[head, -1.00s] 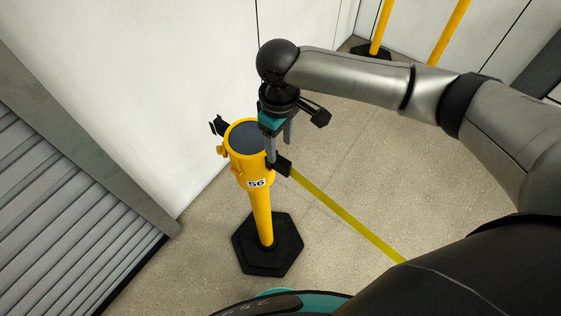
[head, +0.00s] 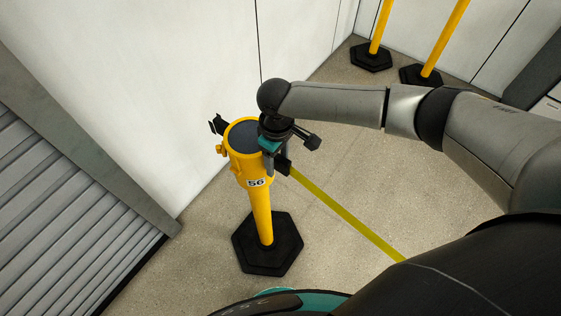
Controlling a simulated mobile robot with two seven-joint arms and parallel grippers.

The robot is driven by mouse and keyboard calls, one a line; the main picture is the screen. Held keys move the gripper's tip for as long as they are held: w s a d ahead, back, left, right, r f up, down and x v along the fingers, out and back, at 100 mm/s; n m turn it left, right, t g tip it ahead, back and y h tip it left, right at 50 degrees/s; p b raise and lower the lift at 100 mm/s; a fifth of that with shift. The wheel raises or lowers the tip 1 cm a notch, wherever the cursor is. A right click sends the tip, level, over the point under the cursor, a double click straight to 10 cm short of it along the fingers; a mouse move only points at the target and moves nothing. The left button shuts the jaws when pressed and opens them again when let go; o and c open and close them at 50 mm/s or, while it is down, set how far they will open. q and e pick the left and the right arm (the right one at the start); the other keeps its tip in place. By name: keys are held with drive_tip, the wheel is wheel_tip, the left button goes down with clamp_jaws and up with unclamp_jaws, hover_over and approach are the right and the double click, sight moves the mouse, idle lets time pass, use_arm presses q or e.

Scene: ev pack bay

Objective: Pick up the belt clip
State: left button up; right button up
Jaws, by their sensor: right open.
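The belt clip (head: 284,169) is a small black piece at the end of a yellow belt (head: 345,218). It sits at the right side of the head of a yellow post (head: 262,215) marked 56. My right gripper (head: 279,160) is open and points down right at the clip. Its fingers are largely hidden behind the hand and against the post head, so I cannot tell whether the clip lies between them or whether they touch it. My left gripper is out of view.
The post stands on a black hexagonal base (head: 267,244). Another black piece (head: 219,125) sticks out at the head's left. A white wall (head: 130,90) and a grey slatted shutter (head: 60,220) are close on the left. Two more yellow posts (head: 380,28) (head: 446,38) stand at the back right.

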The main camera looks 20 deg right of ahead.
drive_tip(key=shift+c, duration=0.3)
clamp_jaws()
idle(0.4)
